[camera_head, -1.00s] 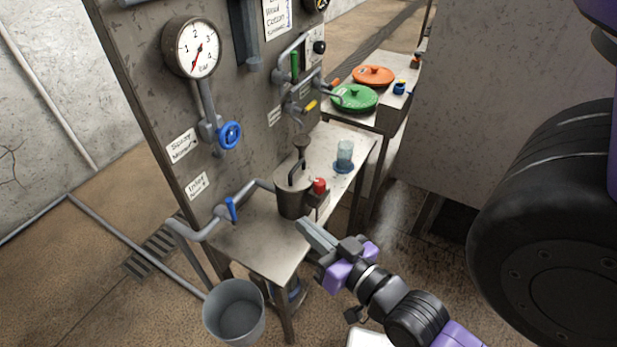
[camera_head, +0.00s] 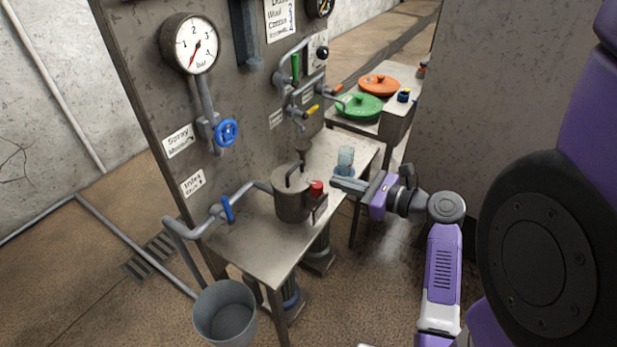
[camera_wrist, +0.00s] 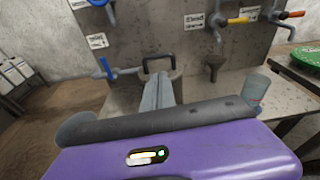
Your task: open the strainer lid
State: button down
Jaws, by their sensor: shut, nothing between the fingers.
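The strainer is a grey metal pot (camera_head: 291,207) on the metal bench, with its lid (camera_head: 293,179) on top and a dark arched handle (camera_head: 295,174) standing on the lid. A red knob (camera_head: 317,187) sits at the pot's right side. My gripper (camera_head: 335,183) is shut and empty, just right of the red knob in the head view; whether it touches the knob I cannot tell. In the wrist view the shut fingers (camera_wrist: 160,92) point at the pot, with the lid handle (camera_wrist: 159,64) just beyond them. The fingers hide much of the pot there.
A glass (camera_head: 345,160) stands on the bench close behind my gripper. A blue-handled valve (camera_head: 227,209) is on the pipe left of the pot. A bucket (camera_head: 225,313) stands at the bench's front end. The bench front (camera_head: 250,248) is clear.

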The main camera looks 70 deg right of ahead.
aim_at(305, 185)
jog(key=shift+m, duration=0.3)
jog(key=x, duration=1)
jog(key=shift+w+a+f, duration=0.1)
jog(key=shift+w+a, duration=0.05)
jog(key=shift+a, duration=0.2)
jog(key=shift+d+r+p, duration=0.1)
jog(key=shift+r+p, duration=0.2)
jog(key=shift+p, duration=0.2)
jog(key=shift+r+p, duration=0.15)
jog(key=shift+p, duration=0.15)
jog(key=shift+w, duration=0.1)
jog(key=shift+g, duration=0.3)
